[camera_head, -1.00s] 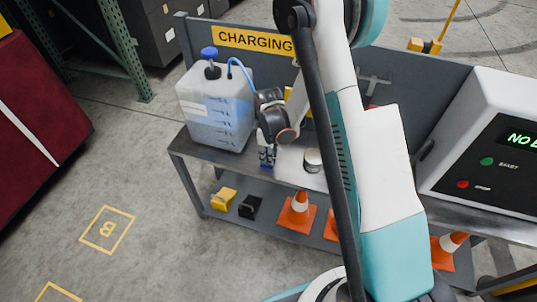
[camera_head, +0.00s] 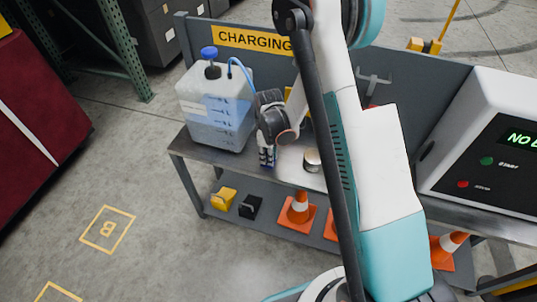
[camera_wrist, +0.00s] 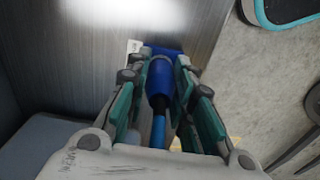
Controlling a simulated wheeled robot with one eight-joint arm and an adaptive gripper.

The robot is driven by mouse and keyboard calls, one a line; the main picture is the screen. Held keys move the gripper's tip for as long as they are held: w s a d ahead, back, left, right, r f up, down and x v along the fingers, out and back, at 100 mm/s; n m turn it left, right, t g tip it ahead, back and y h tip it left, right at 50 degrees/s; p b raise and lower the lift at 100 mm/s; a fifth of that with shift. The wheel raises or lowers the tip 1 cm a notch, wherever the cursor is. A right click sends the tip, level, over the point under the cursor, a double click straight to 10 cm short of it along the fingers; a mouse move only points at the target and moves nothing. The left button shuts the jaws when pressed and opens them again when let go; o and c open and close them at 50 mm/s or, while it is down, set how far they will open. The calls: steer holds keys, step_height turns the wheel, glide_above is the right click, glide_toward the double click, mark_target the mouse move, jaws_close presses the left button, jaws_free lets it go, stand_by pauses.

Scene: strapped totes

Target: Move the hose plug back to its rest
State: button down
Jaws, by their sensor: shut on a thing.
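The blue hose plug (camera_wrist: 161,82) is between the teal finger pads of my gripper (camera_wrist: 160,72) in the wrist view, with its blue hose (camera_wrist: 158,132) running back toward the palm. A flat blue piece (camera_wrist: 163,50) with a pale label beside it shows at the plug's far end; I cannot tell whether it is the rest or whether the plug touches it. In the head view my gripper (camera_head: 267,157) is low over the bench, just right of the jug (camera_head: 216,108). The plug is not clear there. The blue hose (camera_head: 240,68) leaves the jug's top and passes behind my wrist.
The metal bench (camera_head: 190,154) has a small round can (camera_head: 312,160) right of my gripper. A white charger box (camera_head: 490,105) stands at the right. The back panel carries a yellow sign (camera_head: 250,39). Orange cones (camera_head: 298,207) and yellow and black blocks sit on the lower shelf.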

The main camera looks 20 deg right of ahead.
steer(key=shift+f, duration=0.35)
steer(key=c, duration=1.3)
jaws_free()
steer(key=shift+r, duration=0.15)
step_height(320, 180, up, 12)
steer(key=shift+f, duration=0.1)
